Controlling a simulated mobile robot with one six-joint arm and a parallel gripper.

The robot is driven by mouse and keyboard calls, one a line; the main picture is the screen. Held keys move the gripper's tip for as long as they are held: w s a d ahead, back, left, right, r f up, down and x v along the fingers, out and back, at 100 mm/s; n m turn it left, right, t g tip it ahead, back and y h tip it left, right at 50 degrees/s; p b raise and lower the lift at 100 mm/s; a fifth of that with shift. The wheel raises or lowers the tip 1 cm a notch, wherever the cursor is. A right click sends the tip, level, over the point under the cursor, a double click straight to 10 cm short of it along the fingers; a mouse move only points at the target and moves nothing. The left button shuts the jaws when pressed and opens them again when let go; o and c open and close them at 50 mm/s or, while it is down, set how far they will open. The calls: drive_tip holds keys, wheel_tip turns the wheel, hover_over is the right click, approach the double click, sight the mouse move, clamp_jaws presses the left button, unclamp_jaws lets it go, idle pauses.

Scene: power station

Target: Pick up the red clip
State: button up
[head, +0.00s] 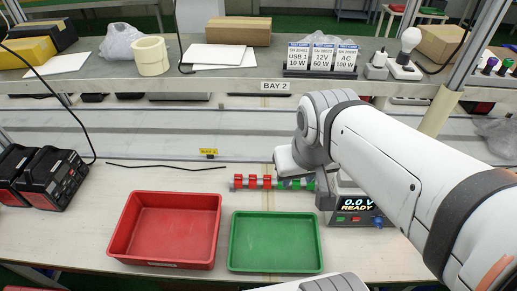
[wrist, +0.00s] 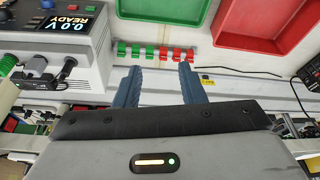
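Several red clips (head: 252,181) stand in a row on a rail behind the trays, on the left part of it; they also show in the wrist view (wrist: 177,54). Green clips (wrist: 122,48) sit on the same rail; in the head view my arm partly covers them. My gripper (wrist: 159,70) is open and empty, its two blue fingers apart and pointing towards the rail. In the wrist view the fingertips lie just below the row, the right finger in line with the red clips. Whether they touch any clip I cannot tell. The head view hides the fingers.
A red tray (head: 118,236) and a green tray (head: 275,270) lie in front of the rail. A meter reading 0.0 V READY (head: 356,204) stands right of the rail, close to my arm. Black-and-red devices (head: 50,180) stand at left, with a black cable nearby.

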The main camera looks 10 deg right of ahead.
drive_tip(key=shift+o, duration=1.4)
drive_tip(key=shift+w+d+f, duration=0.1)
drive_tip(key=shift+w+f, duration=0.05)
drive_tip(key=shift+w, duration=0.1)
drive_tip(key=o, duration=0.4)
drive_tip(key=w+f+m, duration=0.1)
drive_tip(key=w, duration=0.1)
drive_tip(key=w+f+m+b, duration=0.1)
drive_tip(key=w+a+f+m+g+b, duration=0.1)
drive_tip(key=w+m, duration=0.1)
drive_tip(key=shift+w+y, duration=0.3)
drive_tip(key=shift+y, duration=0.1)
drive_tip(key=shift+c, duration=0.2)
drive_tip(key=m+g+y+b, duration=0.1)
drive_tip(key=m+y+b, duration=0.35)
drive_tip(key=m, duration=1.15)
hover_over(269, 176)
drive_tip(key=d, duration=0.3)
drive_tip(key=shift+h, duration=0.45)
drive_tip(key=f, duration=2.3)
drive_tip(key=shift+a+f+b, duration=0.15)
drive_tip(key=shift+a+b, duration=0.05)
drive_tip(key=shift+b, duration=0.15)
drive_tip(key=shift+f, duration=0.4)
drive_tip(key=shift+s+a+p+x, duration=0.1)
drive_tip(key=shift+s+p+x, duration=0.1)
drive_tip(key=shift+x, duration=1.6)
drive_tip(key=shift+s+a+p+x, duration=0.1)
drive_tip(key=shift+s+p+x, duration=0.05)
drive_tip(key=shift+x, duration=1.65)
